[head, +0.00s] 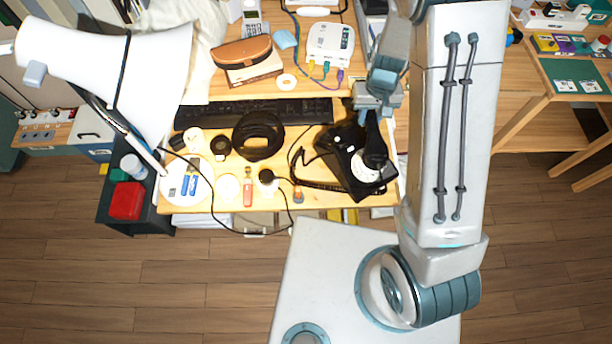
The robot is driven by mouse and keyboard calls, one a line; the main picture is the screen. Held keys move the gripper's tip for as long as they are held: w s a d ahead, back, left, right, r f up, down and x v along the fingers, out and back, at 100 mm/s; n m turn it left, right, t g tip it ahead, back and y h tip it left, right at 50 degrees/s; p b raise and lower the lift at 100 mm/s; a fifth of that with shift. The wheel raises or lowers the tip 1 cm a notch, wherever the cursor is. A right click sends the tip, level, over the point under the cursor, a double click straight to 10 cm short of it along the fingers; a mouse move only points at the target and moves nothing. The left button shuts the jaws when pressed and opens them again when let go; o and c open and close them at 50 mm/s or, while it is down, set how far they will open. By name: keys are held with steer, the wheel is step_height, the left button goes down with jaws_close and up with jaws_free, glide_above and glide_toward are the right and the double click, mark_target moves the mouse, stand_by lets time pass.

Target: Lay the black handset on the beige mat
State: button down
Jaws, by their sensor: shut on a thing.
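The black dial phone (350,170) stands at the right front of the wooden desk, its pale dial facing up. My gripper (377,108) is above the phone's right side, pointing down. It is shut on the black handset (375,146), which hangs below the jaws in front of or just over the phone body. I cannot tell whether the handset touches the phone. A coiled black cord (312,184) lies left of the phone. I cannot make out a beige mat for sure; the arm hides the area right of the phone.
A white router (330,42) and brown case (241,52) stand farther back. A white lamp (90,60) overhangs the left. Small items crowd the desk's front left.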

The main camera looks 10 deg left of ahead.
steer(key=s+a+f+n+b, duration=0.2)
steer(key=s+a+n+b, duration=0.1)
steer(key=s+a, duration=0.3)
steer(key=s+a+f+n+b, duration=0.3)
steer(key=a, duration=0.4)
steer(key=f, duration=0.4)
steer(key=shift+s+a+f, duration=0.15)
steer(key=shift+a, duration=0.05)
steer(key=shift+f, duration=2.4)
steer(key=shift+f, duration=0.1)
steer(key=c, duration=1.1)
jaws_free()
